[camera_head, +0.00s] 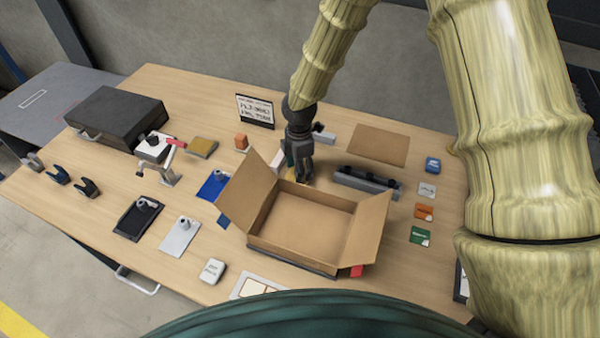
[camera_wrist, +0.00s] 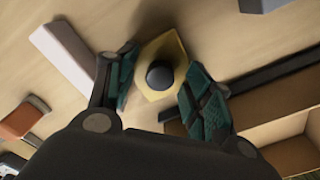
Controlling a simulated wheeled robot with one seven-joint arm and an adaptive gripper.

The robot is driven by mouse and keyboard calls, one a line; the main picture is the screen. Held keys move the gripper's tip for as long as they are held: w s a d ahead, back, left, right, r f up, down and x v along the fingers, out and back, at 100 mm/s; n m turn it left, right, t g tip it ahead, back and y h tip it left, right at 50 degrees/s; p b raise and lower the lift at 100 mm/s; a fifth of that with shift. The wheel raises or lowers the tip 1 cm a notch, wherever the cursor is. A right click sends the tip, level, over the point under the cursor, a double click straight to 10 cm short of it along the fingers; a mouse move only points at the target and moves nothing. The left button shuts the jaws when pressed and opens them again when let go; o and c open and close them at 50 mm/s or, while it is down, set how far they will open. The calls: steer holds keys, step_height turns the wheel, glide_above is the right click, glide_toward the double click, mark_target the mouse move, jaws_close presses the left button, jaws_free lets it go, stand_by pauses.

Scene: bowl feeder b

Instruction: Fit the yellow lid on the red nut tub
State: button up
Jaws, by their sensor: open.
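The yellow lid (camera_wrist: 160,74), many-sided with a dark round knob, lies on the table in the wrist view. My gripper (camera_wrist: 160,92) is open, with a teal-padded finger on each side of the lid; I cannot tell whether they touch it. In the head view my gripper (camera_head: 299,172) is low behind the open cardboard box, with only a sliver of yellow showing beside it. A small red piece (camera_head: 357,271) shows under the box's right flap. I cannot tell whether it is the red nut tub; no tub is clearly visible.
The open cardboard box (camera_head: 300,220) stands close in front of my gripper, flaps spread. A white block (camera_wrist: 65,52) lies left of the lid. A grey rail-like block (camera_head: 366,181) is to the right. An orange cube (camera_head: 241,141) and a sign (camera_head: 255,110) stand farther left.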

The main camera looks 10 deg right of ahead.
jaws_close()
steer(key=shift+r, duration=0.1)
